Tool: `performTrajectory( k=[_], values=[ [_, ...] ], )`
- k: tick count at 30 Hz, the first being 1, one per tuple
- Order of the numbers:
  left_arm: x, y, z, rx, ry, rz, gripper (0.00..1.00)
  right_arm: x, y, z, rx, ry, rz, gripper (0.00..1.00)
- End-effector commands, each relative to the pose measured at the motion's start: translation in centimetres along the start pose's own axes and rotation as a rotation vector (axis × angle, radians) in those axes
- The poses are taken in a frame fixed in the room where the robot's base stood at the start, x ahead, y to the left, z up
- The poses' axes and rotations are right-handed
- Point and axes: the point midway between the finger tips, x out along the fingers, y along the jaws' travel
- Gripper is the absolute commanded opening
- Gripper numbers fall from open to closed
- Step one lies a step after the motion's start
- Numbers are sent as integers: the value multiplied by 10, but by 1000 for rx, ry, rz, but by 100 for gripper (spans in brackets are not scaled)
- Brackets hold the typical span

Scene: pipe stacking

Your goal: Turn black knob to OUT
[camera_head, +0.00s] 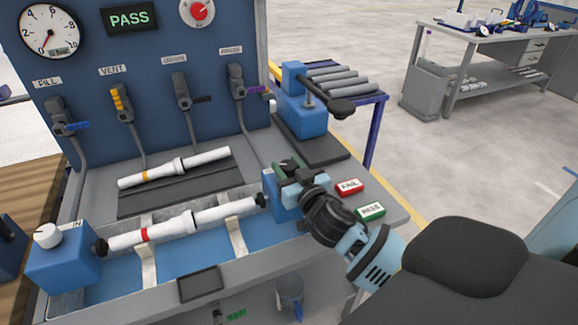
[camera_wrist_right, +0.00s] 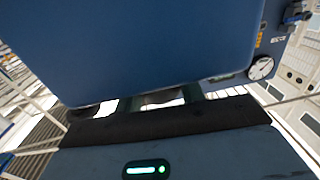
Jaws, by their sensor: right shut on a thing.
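The black knob (camera_head: 287,163) sits on top of the blue block (camera_head: 280,204) at the right end of the test trough. My right gripper (camera_head: 289,170) reaches it from the lower right and is shut on it, with its fingers hiding much of the knob. In the right wrist view, the two dark green fingers (camera_wrist_right: 162,97) show only in part below a large blue body that fills the middle. Any OUT marking near the knob is hidden, and the knob's pointing direction cannot be told. My left gripper is not in view.
A white knob (camera_head: 47,236) stands on the left blue block, marked IN. White pipes (camera_head: 168,232) lie in the trough and another pipe (camera_head: 175,168) on the dark mat. The red FAIL button (camera_head: 349,187) and green PASS button (camera_head: 370,211) sit close to my right wrist.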

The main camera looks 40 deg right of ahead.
Motion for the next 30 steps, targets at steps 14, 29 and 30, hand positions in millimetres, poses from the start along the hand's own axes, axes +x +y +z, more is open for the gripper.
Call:
performTrajectory(
  k=[14, 29, 30],
  values=[
    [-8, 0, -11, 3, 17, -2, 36, 0, 1, -1, 0, -1, -199, 16],
    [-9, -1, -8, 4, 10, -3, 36, 0, 0, 0, 1, 0, -212, 44],
    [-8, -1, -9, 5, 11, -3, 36, 0, 0, 0, 1, 0, -212, 49]
  ],
)
